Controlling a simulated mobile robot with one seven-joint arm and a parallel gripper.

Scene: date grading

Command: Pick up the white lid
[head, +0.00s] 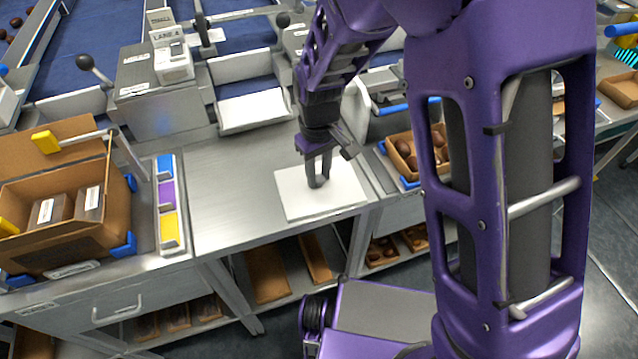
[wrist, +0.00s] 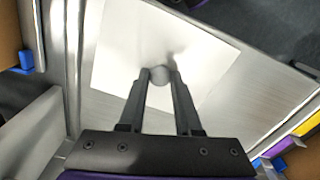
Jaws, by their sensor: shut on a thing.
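The white lid (head: 345,187) is a flat square sheet with a small round knob. It lies on the metal bench near its front edge, and it also shows in the wrist view (wrist: 118,55). My gripper (head: 318,182) points down over the middle of the lid. In the wrist view my gripper (wrist: 160,75) has its fingertips closed on the sides of the round knob (wrist: 159,76).
A cardboard box (head: 60,235) with labelled packs stands at the left, beside blue, purple and yellow blocks (head: 167,195). A small carton of dates (head: 403,133) sits right of the lid. A white tray (head: 252,108) lies behind. The bench left of the lid is clear.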

